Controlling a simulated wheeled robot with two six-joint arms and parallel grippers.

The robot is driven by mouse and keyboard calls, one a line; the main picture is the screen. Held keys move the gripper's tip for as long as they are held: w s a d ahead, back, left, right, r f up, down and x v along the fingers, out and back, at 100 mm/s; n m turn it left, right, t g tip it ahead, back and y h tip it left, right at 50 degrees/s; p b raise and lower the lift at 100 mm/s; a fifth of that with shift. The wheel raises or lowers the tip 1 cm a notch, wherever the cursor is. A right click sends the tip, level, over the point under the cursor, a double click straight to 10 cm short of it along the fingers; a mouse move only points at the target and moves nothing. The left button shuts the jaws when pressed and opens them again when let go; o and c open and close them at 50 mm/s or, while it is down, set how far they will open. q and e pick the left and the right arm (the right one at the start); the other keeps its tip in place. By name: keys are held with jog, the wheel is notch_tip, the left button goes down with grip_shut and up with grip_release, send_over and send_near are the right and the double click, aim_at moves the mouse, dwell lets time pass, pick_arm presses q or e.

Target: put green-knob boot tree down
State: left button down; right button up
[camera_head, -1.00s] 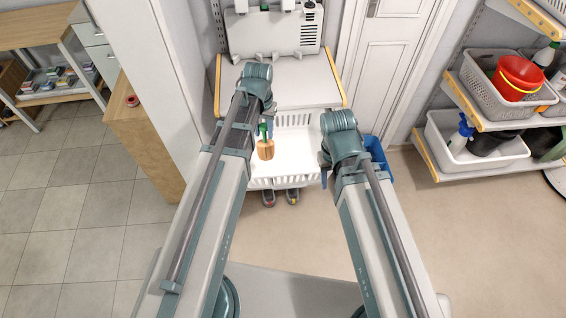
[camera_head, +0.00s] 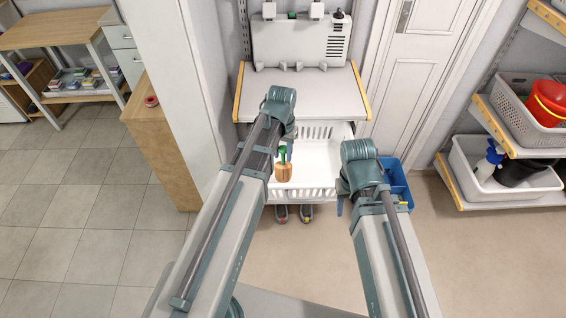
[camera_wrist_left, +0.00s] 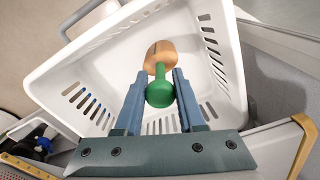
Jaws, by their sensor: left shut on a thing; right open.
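The boot tree has a green knob (camera_wrist_left: 159,93) and a wooden body (camera_wrist_left: 160,54). My left gripper (camera_wrist_left: 160,82) is shut on it at the knob end, with the wooden body pointing away from the fingers. In the head view the boot tree (camera_head: 284,172) hangs over the white basket (camera_head: 318,180). The wrist view shows it over the basket's inside, and I cannot tell whether it touches the floor of the basket. My right gripper (camera_head: 341,201) is open and empty at the basket's right side, partly hidden by its own arm.
A pale shelf top (camera_head: 305,95) stands behind the basket. A blue bin (camera_head: 398,186) is at its right. Shoes (camera_head: 293,213) stand on the floor below the basket. A wooden cabinet (camera_head: 160,140) is at the left. Shelves with tubs (camera_head: 500,170) are at the right.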

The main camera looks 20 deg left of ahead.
aim_at(283, 164)
pick_arm(q)
jog(key=shift+f+b, duration=1.6)
jog(key=shift+f, duration=0.2)
jog(key=shift+f, duration=0.2)
jog(key=c, duration=0.5)
grip_release()
jog(key=shift+r, duration=0.2)
jog(key=r+p, duration=1.2)
jog(key=shift+s, duration=0.2)
jog(key=s+d+m+y, duration=0.1)
jog(key=s+d+m, duration=0.1)
jog(key=s+d, duration=0.8)
jog(key=s, duration=0.4)
jog(key=shift+d+m+g, duration=0.3)
jog(key=shift+r, duration=0.1)
